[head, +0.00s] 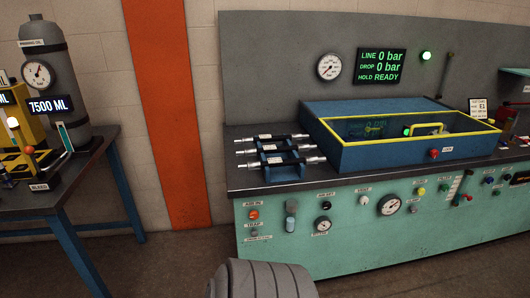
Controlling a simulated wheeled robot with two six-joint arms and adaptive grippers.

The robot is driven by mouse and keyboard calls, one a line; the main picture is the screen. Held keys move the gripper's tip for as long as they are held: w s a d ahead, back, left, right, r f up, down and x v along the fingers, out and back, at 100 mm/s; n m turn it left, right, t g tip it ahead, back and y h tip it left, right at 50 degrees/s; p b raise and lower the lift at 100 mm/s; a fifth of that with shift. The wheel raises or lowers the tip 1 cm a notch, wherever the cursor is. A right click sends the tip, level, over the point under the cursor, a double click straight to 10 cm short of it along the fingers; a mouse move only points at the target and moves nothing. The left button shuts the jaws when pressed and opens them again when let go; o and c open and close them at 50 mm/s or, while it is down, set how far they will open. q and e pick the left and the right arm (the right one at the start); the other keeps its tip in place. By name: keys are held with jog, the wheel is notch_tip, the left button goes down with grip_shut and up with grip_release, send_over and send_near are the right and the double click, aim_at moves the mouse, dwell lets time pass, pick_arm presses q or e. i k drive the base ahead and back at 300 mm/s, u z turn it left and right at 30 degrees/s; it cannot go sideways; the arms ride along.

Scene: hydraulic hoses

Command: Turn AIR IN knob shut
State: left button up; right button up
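The AIR IN knob (254,215) is a small orange-red knob in the head view. It sits under its AIR IN label (253,204) at the upper left of the green bench front (330,260). It is too small to tell which way it is turned. Neither of my grippers shows in the head view. A grey ribbed part at the bottom middle, below the knob, looks like part of my own body.
Gauges, including a large dial (389,205), and other small knobs line the bench front. Hoses (275,139) lie in a rack on top beside a blue box (365,156). The display (381,66) reads 0 bar, READY. A cylinder table (85,165) stands left; floor between is clear.

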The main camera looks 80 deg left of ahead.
aim_at(253, 214)
jog(key=u, duration=0.45)
jog(key=i, duration=0.8)
jog(key=u, duration=0.8)
